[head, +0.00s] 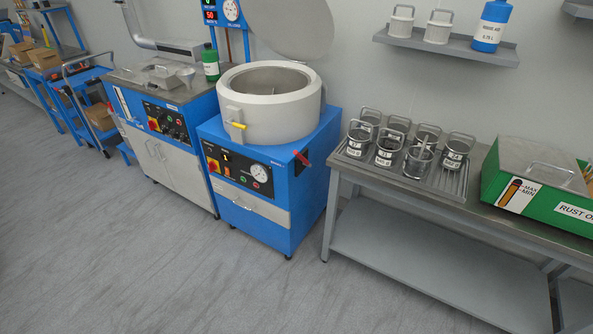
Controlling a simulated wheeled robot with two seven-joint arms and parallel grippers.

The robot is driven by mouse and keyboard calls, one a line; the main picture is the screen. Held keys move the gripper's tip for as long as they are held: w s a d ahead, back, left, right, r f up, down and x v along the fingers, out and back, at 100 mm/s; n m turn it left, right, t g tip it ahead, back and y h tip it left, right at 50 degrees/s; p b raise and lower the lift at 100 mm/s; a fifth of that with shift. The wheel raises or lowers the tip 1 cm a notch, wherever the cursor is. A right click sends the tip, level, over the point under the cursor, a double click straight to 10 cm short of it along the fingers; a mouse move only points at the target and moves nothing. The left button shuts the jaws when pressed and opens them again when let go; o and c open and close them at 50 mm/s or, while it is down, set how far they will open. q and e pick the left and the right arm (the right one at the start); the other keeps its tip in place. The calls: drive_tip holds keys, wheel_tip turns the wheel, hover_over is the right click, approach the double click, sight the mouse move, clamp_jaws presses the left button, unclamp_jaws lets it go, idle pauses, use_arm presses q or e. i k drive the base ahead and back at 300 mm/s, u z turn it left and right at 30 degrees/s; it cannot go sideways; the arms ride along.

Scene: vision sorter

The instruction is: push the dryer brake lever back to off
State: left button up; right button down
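The dryer (265,195) is a blue cabinet in the middle of the head view, with a round cream drum (270,104) on top. Its round lid (292,28) is raised behind the drum. A small red lever (301,158) sits at the upper right front corner of the cabinet and is tilted; I cannot tell its marked position. A yellow handle (238,126) is on the drum's front. Neither of my grippers is in view.
To the right, a grey table holds several metal baskets (388,151) on a ribbed tray and a green box (545,185). Left of the dryer stands another blue machine (165,120) with a green bottle (210,63). The grey floor (130,270) in front is clear.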

sight(306, 162)
drive_tip(key=u, duration=0.85)
drive_tip(key=i, duration=0.6)
